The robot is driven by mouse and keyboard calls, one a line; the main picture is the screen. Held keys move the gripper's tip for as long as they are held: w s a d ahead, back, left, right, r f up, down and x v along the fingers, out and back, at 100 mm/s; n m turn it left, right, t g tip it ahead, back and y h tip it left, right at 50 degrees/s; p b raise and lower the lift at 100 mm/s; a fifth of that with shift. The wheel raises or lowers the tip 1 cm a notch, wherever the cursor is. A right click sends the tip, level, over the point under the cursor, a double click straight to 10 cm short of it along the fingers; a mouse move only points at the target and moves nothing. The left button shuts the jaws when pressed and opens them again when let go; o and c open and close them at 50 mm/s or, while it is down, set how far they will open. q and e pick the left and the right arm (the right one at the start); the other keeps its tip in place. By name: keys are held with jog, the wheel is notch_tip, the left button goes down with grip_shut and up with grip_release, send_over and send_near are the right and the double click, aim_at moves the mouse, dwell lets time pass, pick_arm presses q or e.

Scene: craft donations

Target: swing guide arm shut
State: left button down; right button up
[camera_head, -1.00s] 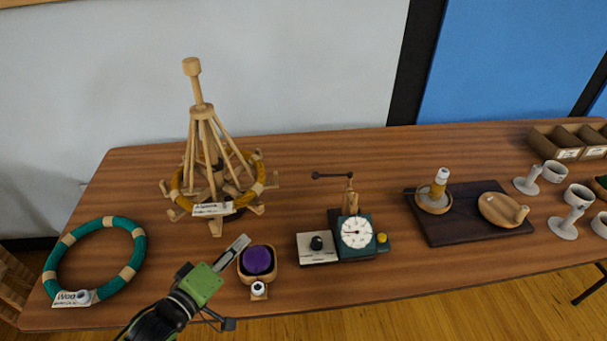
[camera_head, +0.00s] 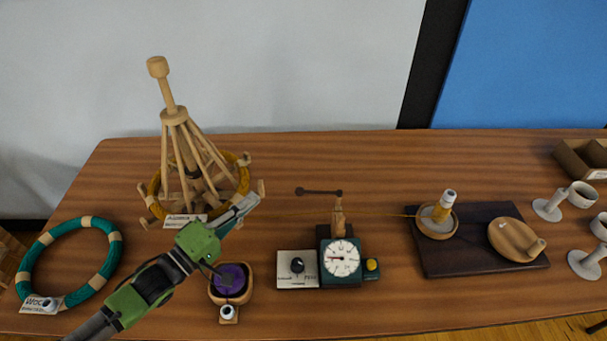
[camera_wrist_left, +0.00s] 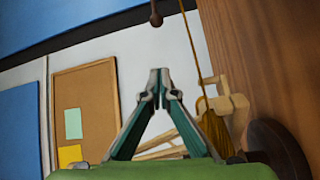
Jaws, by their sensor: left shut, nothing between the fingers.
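The guide arm (camera_head: 318,191) is a thin dark bar with a round end. It sits level on top of the wooden post (camera_head: 338,218) of the winder and points left, out over the table. My left gripper (camera_head: 250,203) is shut and empty, to the left of the guide arm's round end and apart from it. In the left wrist view, my shut fingertips (camera_wrist_left: 159,88) meet in the middle, and a dark round knob (camera_wrist_left: 155,18), likely the guide arm's end, shows at the top edge. My right gripper is not in view.
A wooden swift (camera_head: 190,150) with yellow yarn stands behind my left gripper. A purple piece (camera_head: 230,278) in a wooden holder lies below it. The winder has a dial (camera_head: 340,258) and a white plate (camera_head: 297,270). A dark board (camera_head: 470,262) with a yarn cone is at right.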

aim_at(319, 192)
pick_arm(q)
jog(key=w+d+b, duration=0.4)
jog(key=d+b, duration=0.1)
jog(key=d, duration=0.3)
jog(key=shift+d, duration=0.3)
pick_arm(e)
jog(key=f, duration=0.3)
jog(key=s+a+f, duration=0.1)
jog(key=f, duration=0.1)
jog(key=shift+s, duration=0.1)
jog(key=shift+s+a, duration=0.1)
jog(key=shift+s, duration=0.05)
pick_arm(q)
jog(key=shift+s, duration=0.1)
